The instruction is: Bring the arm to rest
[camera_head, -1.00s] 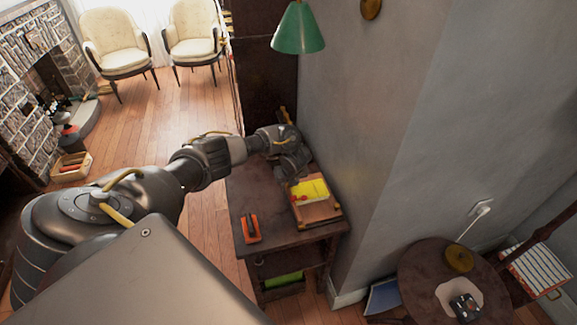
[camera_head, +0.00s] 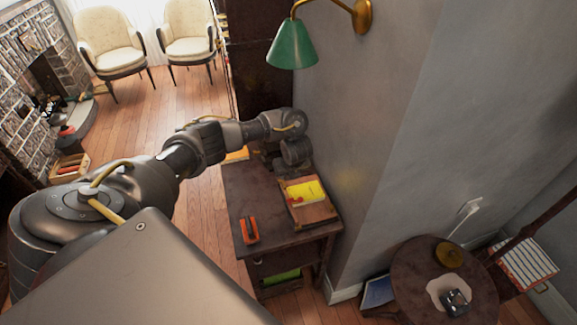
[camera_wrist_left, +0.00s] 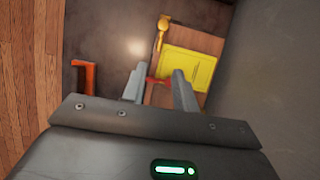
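My left arm reaches in from the left, over the back of a dark side table (camera_head: 236,188). In the head view its gripper hangs beside the wall and its fingers are hard to make out. In the left wrist view the two fingers of my left gripper (camera_wrist_left: 159,84) stand apart with nothing gripped between them. Past them lie a yellow book-like item (camera_wrist_left: 188,68) on a wooden board and a small red piece, partly behind the fingers. The yellow item also shows in the head view (camera_head: 308,191). My right gripper is not in view.
An orange object (camera_head: 249,230) lies on the table's front left. A grey wall (camera_head: 385,150) stands close on the right. A green lamp (camera_head: 292,46) hangs above. A round table (camera_head: 415,265) is at lower right. Open wooden floor (camera_head: 150,120) lies left.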

